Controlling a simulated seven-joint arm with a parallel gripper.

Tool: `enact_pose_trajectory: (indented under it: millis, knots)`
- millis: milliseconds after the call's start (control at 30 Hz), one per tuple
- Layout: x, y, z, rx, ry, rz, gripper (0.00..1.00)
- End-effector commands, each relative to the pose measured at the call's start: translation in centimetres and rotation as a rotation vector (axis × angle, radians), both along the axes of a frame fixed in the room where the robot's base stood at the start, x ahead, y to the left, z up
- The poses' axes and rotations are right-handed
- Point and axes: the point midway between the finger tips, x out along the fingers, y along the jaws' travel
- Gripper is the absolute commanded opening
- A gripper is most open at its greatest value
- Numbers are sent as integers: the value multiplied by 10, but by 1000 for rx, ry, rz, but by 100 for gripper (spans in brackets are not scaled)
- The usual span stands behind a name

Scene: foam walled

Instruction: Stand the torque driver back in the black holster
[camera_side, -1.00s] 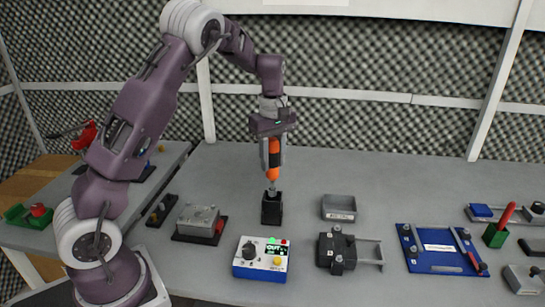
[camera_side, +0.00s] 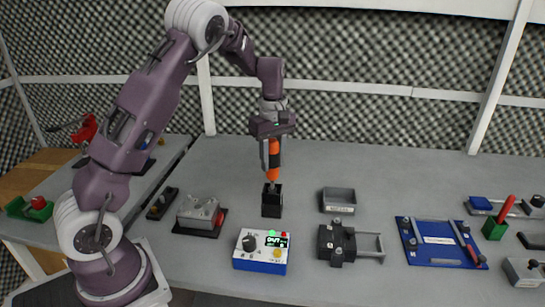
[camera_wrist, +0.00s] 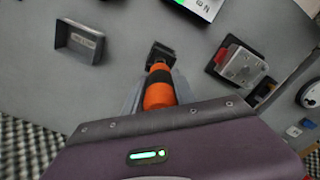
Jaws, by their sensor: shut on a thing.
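The torque driver (camera_side: 273,160) has an orange and black handle and a thin metal shaft pointing down. My gripper (camera_side: 272,166) is shut on its handle and holds it upright. The black holster (camera_side: 272,205) is a square, open-topped block standing on the table directly below the driver. In the side view the driver's tip is at the holster's mouth; I cannot tell how deep it is. In the wrist view the driver (camera_wrist: 159,88) points towards the holster (camera_wrist: 160,54), and its handle hides the tip and part of the opening.
A blue and white control box (camera_side: 261,253) stands in front of the holster. A grey tray (camera_side: 338,201) and a dark clamp fixture (camera_side: 337,243) stand to the right. A grey block on a dark base (camera_side: 199,214) stands to the left. The table behind the holster is clear.

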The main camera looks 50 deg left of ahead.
Motion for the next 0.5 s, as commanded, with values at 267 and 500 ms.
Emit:
enact_pose_trajectory:
  millis: [267, 500]
  knots:
    - [0, 0, -7, 0, 0, 0, 0]
    - [0, 0, -13, 1, 0, 0, 0]
